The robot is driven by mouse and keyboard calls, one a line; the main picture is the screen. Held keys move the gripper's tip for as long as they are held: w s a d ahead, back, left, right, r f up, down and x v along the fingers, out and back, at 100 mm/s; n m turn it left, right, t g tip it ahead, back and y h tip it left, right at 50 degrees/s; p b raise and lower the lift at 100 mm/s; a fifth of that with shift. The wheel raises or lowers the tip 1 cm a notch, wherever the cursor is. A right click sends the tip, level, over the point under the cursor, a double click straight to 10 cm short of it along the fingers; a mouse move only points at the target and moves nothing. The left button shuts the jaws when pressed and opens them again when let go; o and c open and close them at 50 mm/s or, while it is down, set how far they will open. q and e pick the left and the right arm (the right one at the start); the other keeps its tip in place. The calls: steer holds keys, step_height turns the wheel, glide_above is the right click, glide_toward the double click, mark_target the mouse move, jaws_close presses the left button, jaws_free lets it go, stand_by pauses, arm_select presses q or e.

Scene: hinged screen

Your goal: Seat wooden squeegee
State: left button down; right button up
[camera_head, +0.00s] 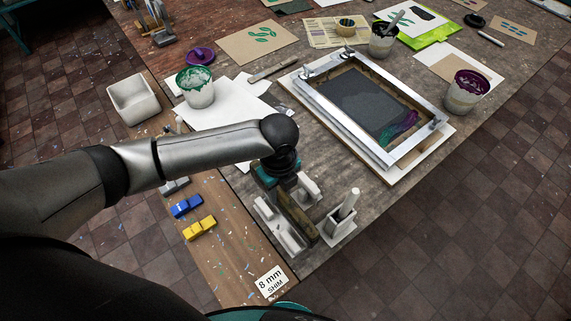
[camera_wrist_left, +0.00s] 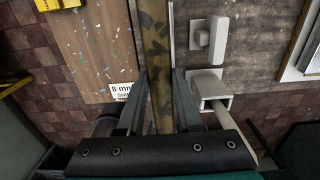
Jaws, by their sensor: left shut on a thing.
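My left gripper (camera_head: 284,184) reaches down at the table's near corner. It is shut on the wooden squeegee (camera_head: 301,223), a long brown, stained bar. In the left wrist view the squeegee (camera_wrist_left: 155,45) runs up the picture between the two fingers (camera_wrist_left: 161,95). Pale grey holder pieces stand along both sides of it: a longer one (camera_head: 279,229) at the left and a shorter one (camera_head: 309,190) at the right. The shorter one (camera_wrist_left: 209,40) shows right of the squeegee in the wrist view. Whether the squeegee touches its base is hidden. My right gripper is out of view.
A square grey holder (camera_head: 339,228) with a white-handled tool stands close right of the squeegee. Blue blocks (camera_head: 187,206), yellow blocks (camera_head: 199,228) and an "8 mm shim" label (camera_head: 270,281) lie at the left edge. The framed screen (camera_head: 370,108) lies farther back, with ink pots around it.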

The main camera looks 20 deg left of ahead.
arm_select(q)
steer(key=shift+s+r, duration=0.1)
steer(key=shift+s, duration=0.15)
steer(key=shift+w, duration=0.15)
steer(key=shift+f+b, duration=1.05)
steer(key=shift+f, duration=1.15)
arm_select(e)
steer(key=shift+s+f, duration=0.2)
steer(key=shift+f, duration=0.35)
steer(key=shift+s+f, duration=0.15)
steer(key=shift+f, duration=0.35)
arm_select(q)
steer(key=shift+r, duration=0.1)
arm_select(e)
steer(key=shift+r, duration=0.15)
arm_select(q)
steer(key=shift+p, duration=0.35)
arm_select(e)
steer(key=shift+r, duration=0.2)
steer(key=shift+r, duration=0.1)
